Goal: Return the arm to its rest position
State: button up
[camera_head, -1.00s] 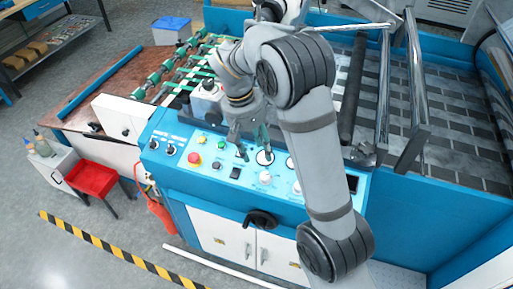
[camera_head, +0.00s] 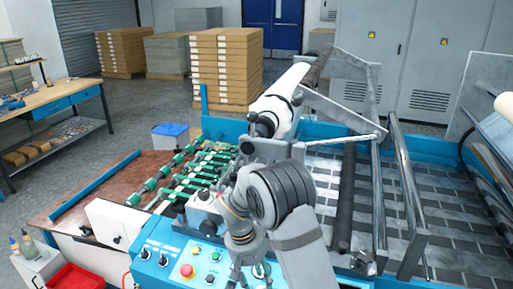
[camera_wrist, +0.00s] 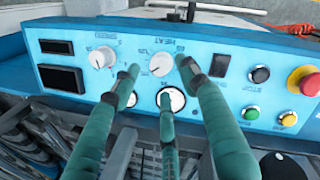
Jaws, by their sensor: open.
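My arm (camera_head: 285,205) is bent over the machine's blue control panel (camera_head: 172,275). My gripper (camera_head: 248,276) hangs fingers down over the panel, close to a round white gauge (camera_head: 262,269). In the wrist view my gripper (camera_wrist: 160,74) shows spread green fingers with nothing between them. Beyond the fingertips are the panel's HEAT dial (camera_wrist: 162,64) and SPEED dial (camera_wrist: 102,57). Gauges lie partly behind the fingers. Whether the fingertips touch the panel cannot be told.
A red emergency stop button (camera_wrist: 305,80) is on the panel. Metal rollers and bars (camera_head: 388,180) stand to the right of the arm. A green-wheeled feed section (camera_head: 190,172) is to the left. Stacked boxes (camera_head: 226,70) and a workbench (camera_head: 60,97) are farther back.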

aim_at(260, 287)
jog(key=f, duration=0.4)
jog(key=shift+d+f, duration=0.1)
jog(key=shift+d, duration=0.3)
